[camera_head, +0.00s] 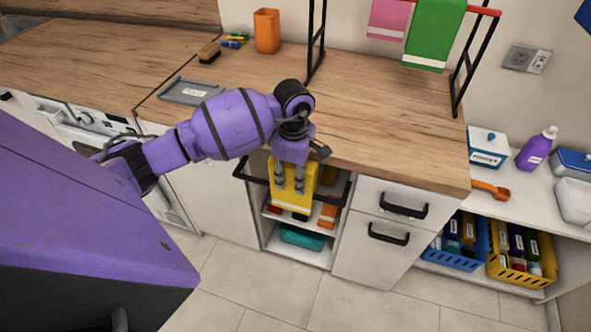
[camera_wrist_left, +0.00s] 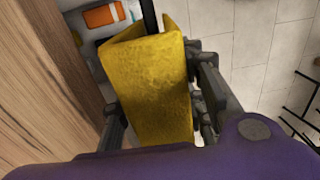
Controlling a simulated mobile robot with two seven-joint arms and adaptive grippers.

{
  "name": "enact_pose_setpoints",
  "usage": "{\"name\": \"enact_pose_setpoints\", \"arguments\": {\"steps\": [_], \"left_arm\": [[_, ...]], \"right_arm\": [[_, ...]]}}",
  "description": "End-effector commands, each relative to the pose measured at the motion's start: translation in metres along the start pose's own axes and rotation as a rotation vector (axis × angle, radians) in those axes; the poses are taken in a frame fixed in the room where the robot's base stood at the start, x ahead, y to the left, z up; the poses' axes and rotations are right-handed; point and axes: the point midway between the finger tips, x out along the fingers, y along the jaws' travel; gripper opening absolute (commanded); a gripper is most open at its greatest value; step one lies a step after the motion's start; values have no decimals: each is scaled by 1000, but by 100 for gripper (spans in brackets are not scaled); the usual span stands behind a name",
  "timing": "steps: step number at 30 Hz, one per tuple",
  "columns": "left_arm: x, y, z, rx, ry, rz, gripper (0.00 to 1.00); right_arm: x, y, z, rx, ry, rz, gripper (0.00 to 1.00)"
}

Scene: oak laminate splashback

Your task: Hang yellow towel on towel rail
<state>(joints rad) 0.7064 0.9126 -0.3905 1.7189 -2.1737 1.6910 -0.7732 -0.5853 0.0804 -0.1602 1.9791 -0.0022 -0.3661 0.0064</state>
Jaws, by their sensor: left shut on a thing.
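The yellow towel (camera_head: 292,192) hangs in front of the open shelf unit under the counter, a white stripe near its lower edge. My left gripper (camera_head: 289,180) is shut on it from above, one finger on each side. In the left wrist view the towel (camera_wrist_left: 155,95) is folded over, between the fingers of my left gripper (camera_wrist_left: 165,110). A black rail (camera_head: 252,180) projects at the front of the shelf unit. The bar (camera_wrist_left: 149,18) runs into the towel's fold in the wrist view; the towel hides whether it rests on it. My right gripper is not in view.
A black rack with a red bar (camera_head: 484,10) stands on the counter, holding a pink towel (camera_head: 388,18) and a green towel (camera_head: 434,32). A grey tray (camera_head: 190,91) and orange cup (camera_head: 267,31) are on the counter. Drawers (camera_head: 372,245) adjoin the shelf unit on the right.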

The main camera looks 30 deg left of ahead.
Motion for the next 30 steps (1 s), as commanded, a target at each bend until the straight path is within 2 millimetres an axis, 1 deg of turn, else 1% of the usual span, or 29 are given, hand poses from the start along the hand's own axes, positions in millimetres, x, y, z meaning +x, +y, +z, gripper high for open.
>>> {"name": "enact_pose_setpoints", "arguments": {"steps": [1, 3, 17, 30], "left_arm": [[8, -1, -1, 1, 3, -4, 7], [14, -1, -1, 1, 3, -5, 7], [50, -1, 0, 0, 2, -3, 7], [85, -1, -1, 0, 3, -4, 7]], "right_arm": [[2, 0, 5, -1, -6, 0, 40], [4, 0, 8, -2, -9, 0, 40], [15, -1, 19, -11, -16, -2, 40], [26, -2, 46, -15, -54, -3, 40]]}}
